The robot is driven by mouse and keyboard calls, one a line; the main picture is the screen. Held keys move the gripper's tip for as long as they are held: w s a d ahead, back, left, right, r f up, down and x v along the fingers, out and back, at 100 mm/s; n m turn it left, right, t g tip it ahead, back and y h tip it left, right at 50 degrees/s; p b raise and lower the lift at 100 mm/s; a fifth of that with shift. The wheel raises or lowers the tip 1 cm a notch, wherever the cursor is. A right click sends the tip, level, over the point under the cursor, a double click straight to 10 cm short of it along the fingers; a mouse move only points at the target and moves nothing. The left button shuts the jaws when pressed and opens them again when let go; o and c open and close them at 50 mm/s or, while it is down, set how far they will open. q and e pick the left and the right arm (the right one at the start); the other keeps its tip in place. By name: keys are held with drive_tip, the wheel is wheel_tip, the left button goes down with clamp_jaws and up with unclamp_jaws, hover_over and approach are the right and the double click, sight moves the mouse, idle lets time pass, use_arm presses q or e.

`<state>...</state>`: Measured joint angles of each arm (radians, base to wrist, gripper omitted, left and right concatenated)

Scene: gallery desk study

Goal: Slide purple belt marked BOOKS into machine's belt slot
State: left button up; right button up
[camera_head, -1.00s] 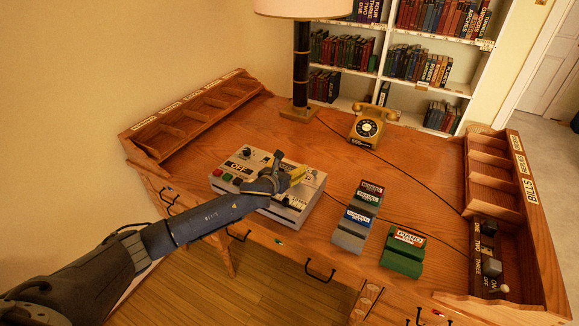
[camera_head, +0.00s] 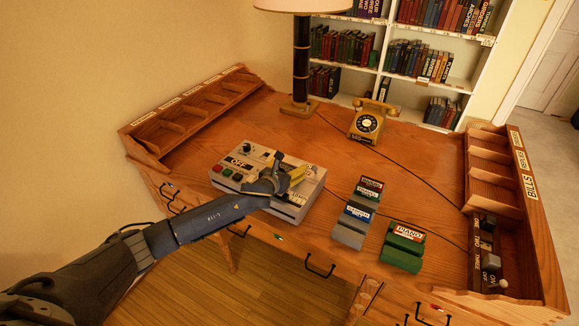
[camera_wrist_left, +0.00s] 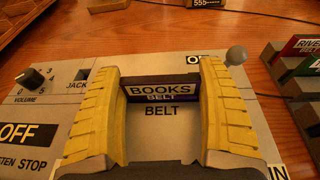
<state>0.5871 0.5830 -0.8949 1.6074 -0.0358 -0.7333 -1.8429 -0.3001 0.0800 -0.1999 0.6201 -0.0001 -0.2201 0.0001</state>
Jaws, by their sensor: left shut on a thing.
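The BOOKS belt (camera_wrist_left: 162,92) is a small dark purple block with a white-lettered label, seen in the left wrist view. My left gripper (camera_head: 297,177) is shut on it, with a yellow ribbed finger on each side. The grey machine (camera_head: 310,196) stands on the desk under the gripper; it also shows in the left wrist view (camera_wrist_left: 85,95). The belt is at the part of the machine marked BELT, label upright. How deep it sits in the slot cannot be told. In the head view the gripper hides the belt. My right gripper is not in view.
Grey belt racks (camera_head: 350,232) and a green PIANO rack (camera_head: 402,250) stand right of the machine. A yellow telephone (camera_head: 368,122) and lamp (camera_head: 302,65) are behind. Wooden compartments line both desk sides.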

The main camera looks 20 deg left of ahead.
use_arm(q)
drive_tip(key=shift+f, duration=0.15)
drive_tip(key=o, duration=1.1)
drive_tip(key=shift+d+f, duration=0.1)
drive_tip(key=shift+s, duration=0.1)
drive_tip(key=v, duration=1.2)
